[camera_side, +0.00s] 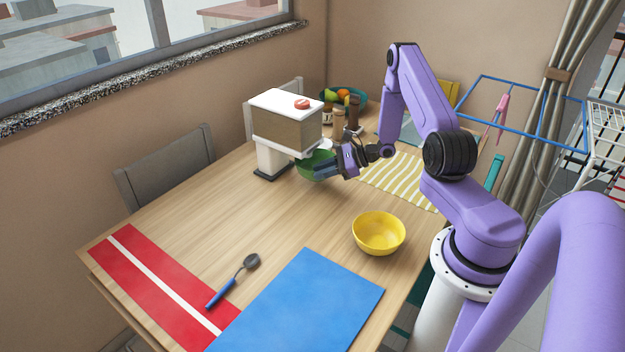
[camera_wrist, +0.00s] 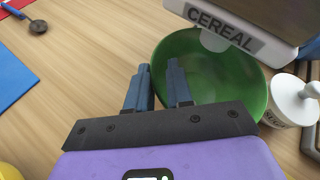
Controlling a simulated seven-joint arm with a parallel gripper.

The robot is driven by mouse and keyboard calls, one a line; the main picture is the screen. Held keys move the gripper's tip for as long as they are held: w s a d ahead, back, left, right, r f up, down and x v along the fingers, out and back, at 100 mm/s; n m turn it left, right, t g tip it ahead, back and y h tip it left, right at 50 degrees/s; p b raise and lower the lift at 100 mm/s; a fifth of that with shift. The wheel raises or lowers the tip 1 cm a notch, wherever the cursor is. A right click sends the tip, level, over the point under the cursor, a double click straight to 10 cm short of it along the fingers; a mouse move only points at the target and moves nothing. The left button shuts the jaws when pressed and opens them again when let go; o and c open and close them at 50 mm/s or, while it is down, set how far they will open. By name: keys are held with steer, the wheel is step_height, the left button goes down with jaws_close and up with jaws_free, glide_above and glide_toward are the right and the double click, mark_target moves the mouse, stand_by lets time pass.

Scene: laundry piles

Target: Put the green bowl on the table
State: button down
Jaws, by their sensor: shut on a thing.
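The green bowl (camera_side: 314,163) is upright under the spout of the cereal dispenser (camera_side: 284,130), near the back of the wooden table (camera_side: 215,215). In the wrist view the bowl (camera_wrist: 225,85) shows its empty-looking inside, with part of it hidden by the dispenser labelled CEREAL (camera_wrist: 225,28). My gripper (camera_side: 325,171) is shut on the bowl's near rim. In the wrist view one finger of my gripper (camera_wrist: 158,67) is outside the rim and the other inside. I cannot tell whether the bowl's base touches the table.
A white sugar pot (camera_wrist: 291,97) stands close to the bowl's right. A yellow bowl (camera_side: 378,233), blue mat (camera_side: 305,300), spoon (camera_side: 232,280) and red mat (camera_side: 150,285) lie nearer the front. A striped cloth (camera_side: 400,180) is right of my gripper. The table's left middle is bare.

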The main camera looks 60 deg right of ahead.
mark_target(311, 179)
steer(key=shift+w+a, duration=0.6)
steer(key=shift+w, duration=0.35)
steer(key=shift+w+a, duration=0.4)
steer(key=shift+w, duration=0.1)
steer(key=shift+s+d+f, duration=0.15)
steer(key=shift+f, duration=1.6)
steer(key=c, duration=1)
jaws_free()
